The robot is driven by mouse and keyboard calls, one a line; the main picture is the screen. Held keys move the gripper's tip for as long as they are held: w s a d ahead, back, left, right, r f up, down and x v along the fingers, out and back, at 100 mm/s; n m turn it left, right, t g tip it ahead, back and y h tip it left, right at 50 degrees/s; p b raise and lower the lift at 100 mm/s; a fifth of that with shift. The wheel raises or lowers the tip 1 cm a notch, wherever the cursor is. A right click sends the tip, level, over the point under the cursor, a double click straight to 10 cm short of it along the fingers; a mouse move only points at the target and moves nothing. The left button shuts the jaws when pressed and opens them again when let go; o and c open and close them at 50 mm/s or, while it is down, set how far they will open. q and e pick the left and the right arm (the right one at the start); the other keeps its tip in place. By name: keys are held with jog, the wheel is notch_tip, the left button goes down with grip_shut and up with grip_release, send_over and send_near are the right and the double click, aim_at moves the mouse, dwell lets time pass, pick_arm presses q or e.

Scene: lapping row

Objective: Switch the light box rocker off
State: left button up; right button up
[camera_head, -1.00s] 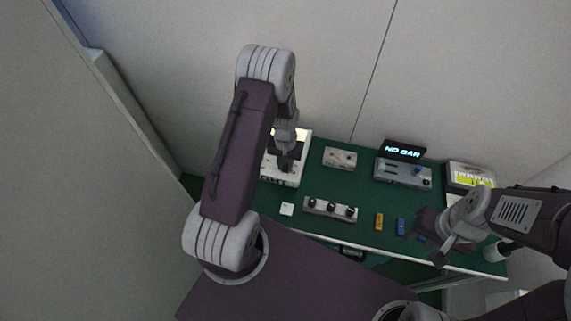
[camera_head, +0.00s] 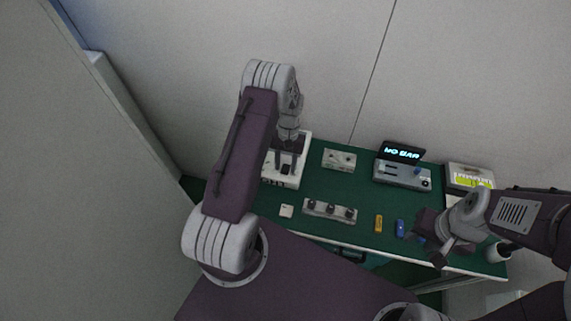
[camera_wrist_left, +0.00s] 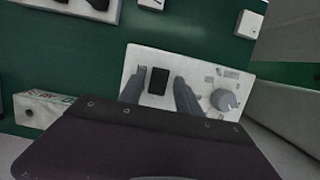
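The light box (camera_head: 270,181), a white box at the table's back left, is partly hidden behind my left arm. In the left wrist view its white face (camera_wrist_left: 207,68) carries a black rocker (camera_wrist_left: 157,81) and a round grey knob (camera_wrist_left: 223,99). My left gripper (camera_head: 286,165) is over the box. In the left wrist view its two fingers (camera_wrist_left: 160,76) stand apart, one on each side of the rocker, with nothing held. Contact with the rocker cannot be told. No glow shows at the box now. My right gripper (camera_head: 424,226) is near the front right; its fingers are unclear.
On the green table (camera_head: 310,180) are a grey box (camera_head: 340,160), a strip with black knobs (camera_head: 329,211), a small white block (camera_head: 286,211), orange (camera_head: 379,224) and blue (camera_head: 400,228) pieces, and a device (camera_head: 403,174) with a lit sign (camera_head: 401,153). A wall stands close behind.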

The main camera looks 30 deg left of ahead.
aim_at(287, 165)
pick_arm(q)
jog(key=b+v, duration=0.1)
jog(key=v, duration=0.8)
jog(key=shift+s, duration=0.1)
dwell(0.3)
